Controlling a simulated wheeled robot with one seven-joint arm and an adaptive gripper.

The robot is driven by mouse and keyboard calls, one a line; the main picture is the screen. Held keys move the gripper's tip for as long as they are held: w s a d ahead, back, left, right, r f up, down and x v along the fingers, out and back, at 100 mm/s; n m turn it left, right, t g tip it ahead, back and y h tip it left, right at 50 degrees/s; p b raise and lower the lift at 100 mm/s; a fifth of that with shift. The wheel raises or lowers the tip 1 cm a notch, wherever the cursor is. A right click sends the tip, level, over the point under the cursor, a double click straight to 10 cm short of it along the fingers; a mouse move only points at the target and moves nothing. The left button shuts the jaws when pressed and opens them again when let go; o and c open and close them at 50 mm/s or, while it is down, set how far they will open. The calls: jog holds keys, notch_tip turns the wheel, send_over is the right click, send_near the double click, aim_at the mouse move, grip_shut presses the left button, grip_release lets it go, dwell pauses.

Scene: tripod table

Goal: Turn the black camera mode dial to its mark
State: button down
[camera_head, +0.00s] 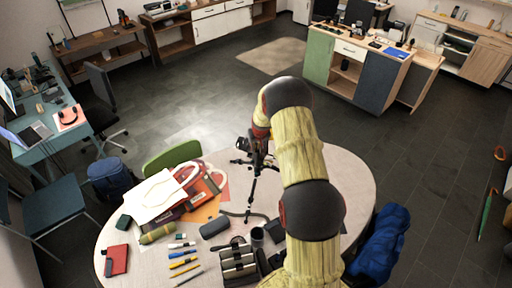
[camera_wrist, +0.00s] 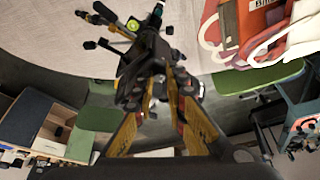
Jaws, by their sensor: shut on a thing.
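The black camera (camera_head: 243,145) sits on top of a black tripod (camera_head: 252,185), which stands on the round table (camera_head: 335,175). In the wrist view the dark camera body (camera_wrist: 146,52) is just beyond my fingertips, with the tripod legs (camera_wrist: 108,20) spreading behind it. My gripper (camera_wrist: 158,88) has its yellow and black fingers closed in on a small dark part at the camera, which I take to be the mode dial. The dial itself and its mark are hidden between and behind the fingertips. In the head view my arm covers much of the gripper.
On the table's left are a pile of bags and books (camera_head: 175,195), a red notebook (camera_head: 117,260), several pens and a glasses case (camera_head: 214,227). A black organizer (camera_head: 238,262) and a dark cup (camera_head: 257,236) stand near the front. A green chair (camera_head: 172,158) is behind the table.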

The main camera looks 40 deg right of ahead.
jog(key=c, duration=1.8)
grip_release()
jog(key=shift+r, duration=0.1)
jog(key=v, duration=0.7)
jog(key=shift+s+r, duration=0.2)
jog(key=shift+r, duration=0.15)
jog(key=shift+s+a, duration=0.1)
jog(key=shift+a, duration=0.05)
